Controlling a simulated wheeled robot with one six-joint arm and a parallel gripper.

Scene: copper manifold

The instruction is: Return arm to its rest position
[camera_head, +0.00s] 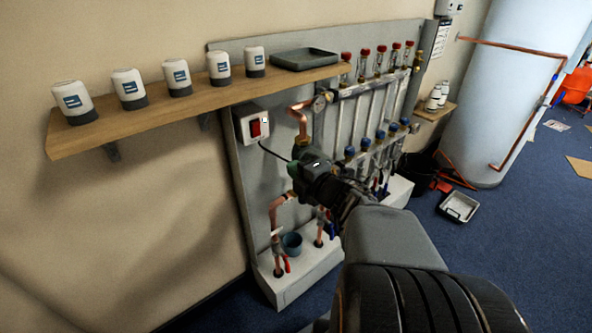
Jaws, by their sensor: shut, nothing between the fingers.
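My arm reaches up from the bottom right of the head view. My gripper (340,193), dark and small at the arm's end, is in front of the copper manifold's panel (228,75). It is shut and I see nothing held in it. Its fingertips are hard to make out against a dark green and black pump (308,165) just beyond them. I cannot tell whether they touch the pump. The grey forearm hides the lower right part of the manifold.
A wooden shelf (190,107) with several white jars and a dark tray (304,58) juts out at the left. A red switch box (252,124) sits below it. A white tank (505,110), a black bucket (415,172) and a small tray (459,206) stand right. Blue floor is open at right.

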